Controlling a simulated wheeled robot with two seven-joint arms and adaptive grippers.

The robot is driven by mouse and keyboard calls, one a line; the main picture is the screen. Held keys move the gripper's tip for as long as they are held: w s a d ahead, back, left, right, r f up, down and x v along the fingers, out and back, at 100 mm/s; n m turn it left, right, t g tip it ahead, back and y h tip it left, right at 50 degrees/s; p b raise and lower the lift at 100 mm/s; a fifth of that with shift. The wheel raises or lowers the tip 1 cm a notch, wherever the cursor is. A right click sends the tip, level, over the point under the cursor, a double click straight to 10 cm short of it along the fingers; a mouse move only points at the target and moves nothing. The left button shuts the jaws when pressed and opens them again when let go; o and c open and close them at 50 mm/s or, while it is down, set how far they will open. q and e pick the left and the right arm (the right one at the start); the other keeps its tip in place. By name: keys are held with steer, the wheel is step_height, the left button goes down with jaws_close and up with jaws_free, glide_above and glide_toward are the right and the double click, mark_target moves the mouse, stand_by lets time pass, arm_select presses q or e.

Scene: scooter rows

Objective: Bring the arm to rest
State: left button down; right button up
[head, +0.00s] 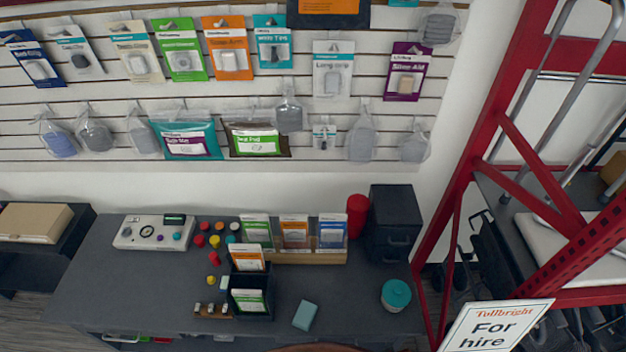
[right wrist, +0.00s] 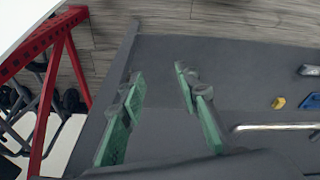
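My right gripper (right wrist: 159,78) shows in the right wrist view. Its two green-padded fingers are spread apart with nothing between them. It is over a dark grey surface (right wrist: 160,45), close to that surface's edge. How high it is above the surface I cannot tell. Neither gripper shows in the head view, and my left gripper is in no view.
The grey counter (head: 90,285) holds a white device (head: 153,232), card holders, a teal tub (head: 396,295), a teal block (head: 305,316) and a black box (head: 393,222). A red rack (head: 463,190) stands at right with a sign (head: 495,328). Yellow (right wrist: 279,103) and blue (right wrist: 311,101) pieces lie near a metal bar (right wrist: 275,127).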

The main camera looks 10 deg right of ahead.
steer(key=s+f+b, duration=0.2)
steer(key=s+f, duration=0.8)
steer(key=f, duration=0.2)
steer(key=s+f+g+b, duration=0.1)
steer(key=s+f+b, duration=0.2)
steer(key=s+f, duration=0.7)
step_height(320, 180, down, 3)
steer(key=shift+r+n, duration=0.2)
steer(key=shift+n, duration=0.1)
steer(key=shift+s, duration=0.1)
